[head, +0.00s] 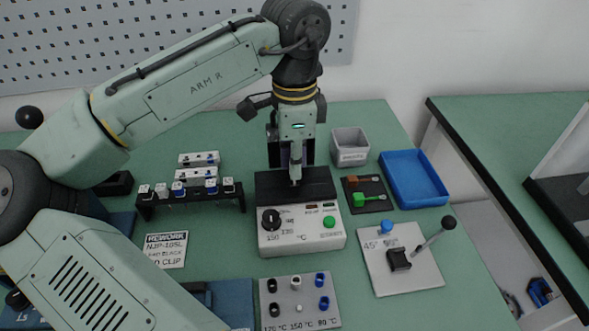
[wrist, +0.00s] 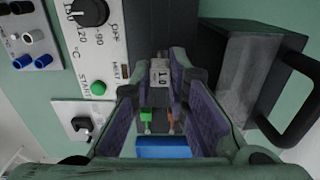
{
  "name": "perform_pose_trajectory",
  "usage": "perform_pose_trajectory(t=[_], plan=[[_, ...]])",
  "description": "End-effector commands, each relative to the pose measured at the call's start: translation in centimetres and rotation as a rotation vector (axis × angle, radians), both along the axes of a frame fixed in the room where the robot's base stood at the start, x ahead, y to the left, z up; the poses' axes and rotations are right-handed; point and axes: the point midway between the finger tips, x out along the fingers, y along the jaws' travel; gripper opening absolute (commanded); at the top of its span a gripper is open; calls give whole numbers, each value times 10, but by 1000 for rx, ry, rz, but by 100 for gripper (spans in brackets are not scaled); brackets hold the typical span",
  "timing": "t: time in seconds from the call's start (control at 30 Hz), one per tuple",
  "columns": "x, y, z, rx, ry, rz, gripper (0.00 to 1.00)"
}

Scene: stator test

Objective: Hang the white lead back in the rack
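My gripper (head: 296,172) points down over the dark back part of the test unit (head: 300,235). In the wrist view its fingers (wrist: 164,78) close on a small whitish block with dark marks (wrist: 160,72), which appears to be the white lead. In the head view the piece is small and partly hidden by the fingers, and I cannot tell whether its lower end touches the unit. The black rack (head: 190,206) stands to the left, holding several white-topped pieces, with what looks like a gap right of its middle.
Two white blocks (head: 198,159) lie behind the rack. A grey bin (head: 350,146), a blue tray (head: 414,178) and a dark mat (head: 367,194) with green and orange clips are right of the unit. A lever fixture (head: 400,262) and a plug plate (head: 299,301) are in front.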

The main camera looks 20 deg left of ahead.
Motion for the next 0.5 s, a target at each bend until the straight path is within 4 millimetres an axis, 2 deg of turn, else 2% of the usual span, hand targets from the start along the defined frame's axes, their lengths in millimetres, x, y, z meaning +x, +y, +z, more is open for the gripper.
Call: perform_pose_trajectory(t=[0.17, 0.5], plan=[[0, 0, 0, 0, 0, 0, 0], [0, 0, 1, 0, 0, 0, 0]])
